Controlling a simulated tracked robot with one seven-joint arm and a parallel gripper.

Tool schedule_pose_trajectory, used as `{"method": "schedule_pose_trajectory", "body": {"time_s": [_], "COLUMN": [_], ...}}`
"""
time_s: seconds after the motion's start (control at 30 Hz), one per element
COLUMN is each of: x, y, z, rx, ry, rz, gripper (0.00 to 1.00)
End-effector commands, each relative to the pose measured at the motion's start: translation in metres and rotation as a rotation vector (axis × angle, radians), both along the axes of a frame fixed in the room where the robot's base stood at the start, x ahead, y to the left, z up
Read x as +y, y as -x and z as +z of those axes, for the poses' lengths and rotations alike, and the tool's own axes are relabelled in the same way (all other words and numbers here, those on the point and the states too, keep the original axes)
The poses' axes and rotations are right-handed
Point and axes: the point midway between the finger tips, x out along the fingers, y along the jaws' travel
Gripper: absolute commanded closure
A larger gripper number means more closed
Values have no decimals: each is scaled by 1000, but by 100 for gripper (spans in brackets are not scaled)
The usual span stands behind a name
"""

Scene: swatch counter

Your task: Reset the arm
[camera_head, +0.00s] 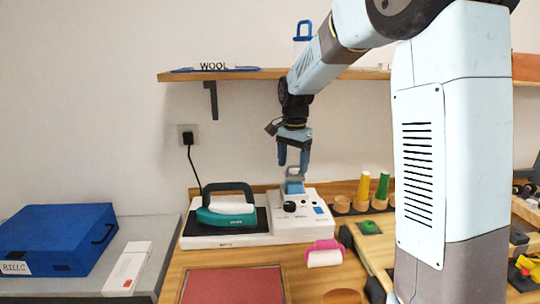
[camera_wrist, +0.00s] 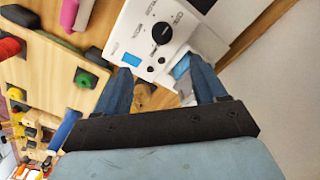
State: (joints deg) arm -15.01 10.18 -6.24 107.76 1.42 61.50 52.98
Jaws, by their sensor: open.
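My arm reaches in from the upper right of the head view. My gripper (camera_head: 293,166) points down above the right end of a white station with a black knob (camera_head: 290,209). In the wrist view my gripper (camera_wrist: 164,88) shows two dark blue fingers spread apart. Nothing is held between the fingers. A small light blue block (camera_head: 294,187) on the station sits just below the fingertips in the head view. It shows beside the right finger in the wrist view (camera_wrist: 181,67). I cannot tell whether the fingers touch it.
A teal iron (camera_head: 228,212) rests on the station's left part. A shelf (camera_head: 240,75) with a WOOL label is above. A pink-handled roller (camera_head: 324,254) and a red mat (camera_head: 232,286) lie in front. Yellow and green spools (camera_head: 364,187) stand right. A blue case (camera_head: 55,240) sits left.

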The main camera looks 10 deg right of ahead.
Motion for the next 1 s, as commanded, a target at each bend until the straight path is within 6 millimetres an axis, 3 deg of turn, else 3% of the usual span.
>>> {"method": "schedule_pose_trajectory", "body": {"time_s": [0.17,0.53,1.0], "x": [-14,-44,-73], "y": [25,100,200], "z": [22,64,85], "rx": [-45,-164,-315], "ry": [-12,-15,47], "rz": [60,251,493], "gripper": [29,29,29]}}
